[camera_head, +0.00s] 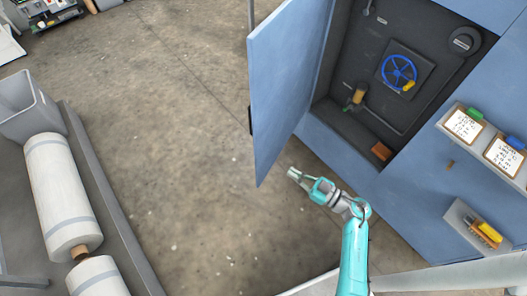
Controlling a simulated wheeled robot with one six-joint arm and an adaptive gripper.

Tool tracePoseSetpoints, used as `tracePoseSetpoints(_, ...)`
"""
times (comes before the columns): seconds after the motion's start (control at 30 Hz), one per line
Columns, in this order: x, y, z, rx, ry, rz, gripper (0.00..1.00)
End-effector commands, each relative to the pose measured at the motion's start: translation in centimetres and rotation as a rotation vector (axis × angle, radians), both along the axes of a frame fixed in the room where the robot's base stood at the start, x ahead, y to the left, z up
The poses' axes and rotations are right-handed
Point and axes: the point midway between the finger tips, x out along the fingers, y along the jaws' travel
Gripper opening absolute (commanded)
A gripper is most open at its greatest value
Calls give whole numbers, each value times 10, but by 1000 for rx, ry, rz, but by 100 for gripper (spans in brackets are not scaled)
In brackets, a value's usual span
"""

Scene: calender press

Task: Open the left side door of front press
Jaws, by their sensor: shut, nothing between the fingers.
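The blue side door (285,85) of the press stands swung wide open, hinged beside the dark compartment. A small black handle (250,120) shows on its left edge. The press body (420,190) is blue. Inside the open compartment (350,115) are a blue handwheel (399,71), a yellow-handled part (358,97) and a brown block (381,151). My gripper (294,174) is shut and empty, just right of the door's lower end in the picture. It appears apart from the door.
Two clipboards (464,125) (503,155) and a tray with yellow tools (484,232) are on the press's right part. White rolls (62,190) and a grey bin (28,108) stand at the left. The concrete floor (180,150) between is clear.

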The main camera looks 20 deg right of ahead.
Motion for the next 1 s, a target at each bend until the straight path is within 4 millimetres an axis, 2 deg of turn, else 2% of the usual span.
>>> tracePoseSetpoints(0.03, 7, -11, -5, -6, 26, 17, 0)
tracePoseSetpoints(0.13, 13, -22, -12, -11, 74, 44, 0)
tracePoseSetpoints(0.33, 19, -25, -17, -12, 106, 62, 0)
tracePoseSetpoints(0.57, 40, -6, -17, -13, 103, 65, 0)
tracePoseSetpoints(1.0, 97, 41, -16, -12, 102, 64, 0)
